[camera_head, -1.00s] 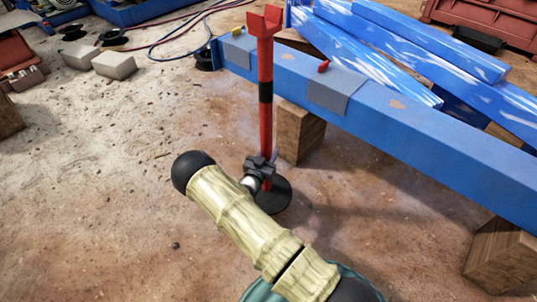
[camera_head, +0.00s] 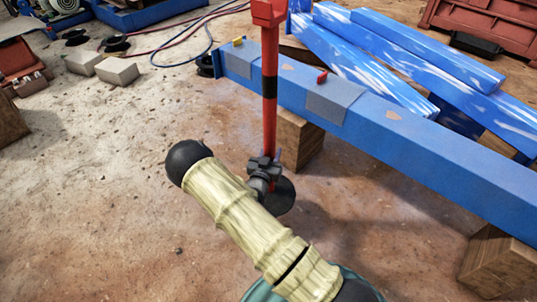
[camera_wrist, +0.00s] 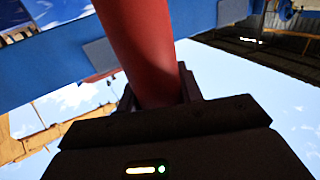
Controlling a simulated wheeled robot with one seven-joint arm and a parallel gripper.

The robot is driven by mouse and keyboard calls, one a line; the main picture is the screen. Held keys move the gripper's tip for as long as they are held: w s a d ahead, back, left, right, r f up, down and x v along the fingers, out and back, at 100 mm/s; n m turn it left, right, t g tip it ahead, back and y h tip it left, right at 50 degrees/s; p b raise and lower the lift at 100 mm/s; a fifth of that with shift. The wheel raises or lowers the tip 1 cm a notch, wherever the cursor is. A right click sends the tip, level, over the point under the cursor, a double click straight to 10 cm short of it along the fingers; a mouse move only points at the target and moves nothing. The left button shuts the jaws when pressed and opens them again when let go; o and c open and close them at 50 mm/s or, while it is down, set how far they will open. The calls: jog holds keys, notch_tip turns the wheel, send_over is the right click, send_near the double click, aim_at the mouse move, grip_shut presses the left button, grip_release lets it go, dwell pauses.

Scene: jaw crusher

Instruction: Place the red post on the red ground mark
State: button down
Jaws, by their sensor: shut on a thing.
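The red post (camera_head: 269,120) has a black band, a forked top cut by the upper picture edge and a round dark base (camera_head: 281,195). My gripper (camera_head: 265,166) is shut on its lower part, just above the base. The post stands upright in the grip; whether its base touches the ground I cannot tell. In the wrist view the post (camera_wrist: 142,45) rises from between the jaws (camera_wrist: 158,95). I see no red ground mark in either view.
A long blue beam (camera_head: 400,146) lies on wooden blocks (camera_head: 298,139) close behind the post. More blue beams (camera_head: 380,60) lie at the back right. Hoses (camera_head: 180,40) and pale blocks (camera_head: 116,70) lie at the back left. The dirt ground at left is mostly clear.

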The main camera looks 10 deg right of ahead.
aim_at(273, 131)
jog(key=s+r+n+y+p, duration=0.1)
jog(key=s+r+p, duration=0.1)
jog(key=r, duration=0.2)
jog(key=s+r+t+y+p, duration=0.1)
jog(key=s+r+p, duration=0.1)
jog(key=r, duration=0.3)
jog(key=s+a+r+n+y+p, duration=0.1)
jog(key=s+r+p, duration=0.1)
jog(key=r, duration=0.3)
jog(key=shift+s+n+t+y+p, duration=0.1)
jog(key=shift+n+t+y+p, duration=0.25)
jog(key=shift+p, duration=0.2)
jog(key=shift+f, duration=0.1)
